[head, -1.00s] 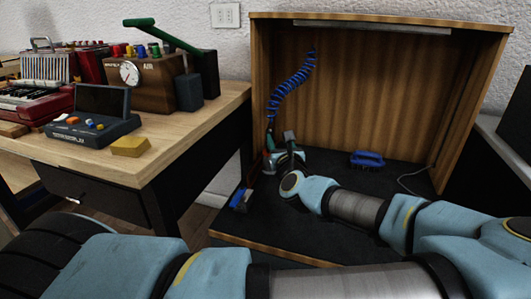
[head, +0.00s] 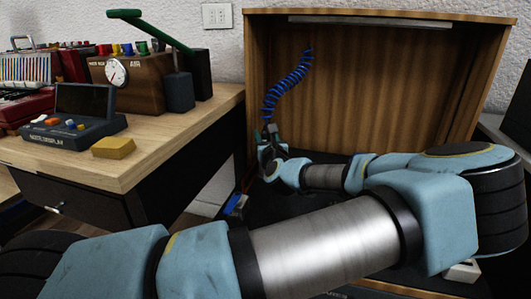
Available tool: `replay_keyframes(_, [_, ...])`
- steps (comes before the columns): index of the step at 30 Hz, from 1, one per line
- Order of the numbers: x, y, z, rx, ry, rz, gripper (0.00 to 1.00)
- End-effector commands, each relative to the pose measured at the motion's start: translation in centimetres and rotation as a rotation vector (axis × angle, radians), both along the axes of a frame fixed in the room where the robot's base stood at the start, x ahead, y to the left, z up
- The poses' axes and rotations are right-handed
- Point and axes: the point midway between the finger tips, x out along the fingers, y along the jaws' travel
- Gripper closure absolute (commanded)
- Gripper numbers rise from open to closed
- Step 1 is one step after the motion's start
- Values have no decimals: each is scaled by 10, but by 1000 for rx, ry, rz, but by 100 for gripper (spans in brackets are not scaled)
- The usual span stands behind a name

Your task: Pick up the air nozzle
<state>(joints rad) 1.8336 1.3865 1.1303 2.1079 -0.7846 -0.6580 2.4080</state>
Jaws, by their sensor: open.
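The air nozzle (head: 259,136) shows as a small teal piece at the lower end of a blue coiled hose (head: 285,90), near the left wall inside the wooden booth. It is small and partly covered by my gripper. My gripper (head: 268,146) is at the nozzle, right by the hose's lower end. Its jaws are open. The fingers are tiny and overlap the nozzle in this view, so I cannot tell whether they touch it or stand around it.
The wooden booth (head: 370,90) has walls close on the left and right. A blue-and-white object (head: 235,206) lies at its front left. A wooden table (head: 170,140) stands left, with a yellow block (head: 114,147) near its edge. My arm covers much of the booth floor.

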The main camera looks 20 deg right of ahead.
Motion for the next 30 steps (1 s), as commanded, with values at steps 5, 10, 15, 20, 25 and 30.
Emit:
replay_keyframes(5, [23, -4, 0, -1, 1, 1, 52])
replay_keyframes(10, [28, -6, 0, 1, 1, -1, 52])
replay_keyframes(15, [27, -6, 0, 1, 0, -1, 55])
replay_keyframes(20, [27, -6, 0, 1, 0, -1, 73])
replay_keyframes(25, [27, -6, 0, 1, 0, -1, 92])
replay_keyframes(30, [27, -6, 0, 1, 0, -1, 100])
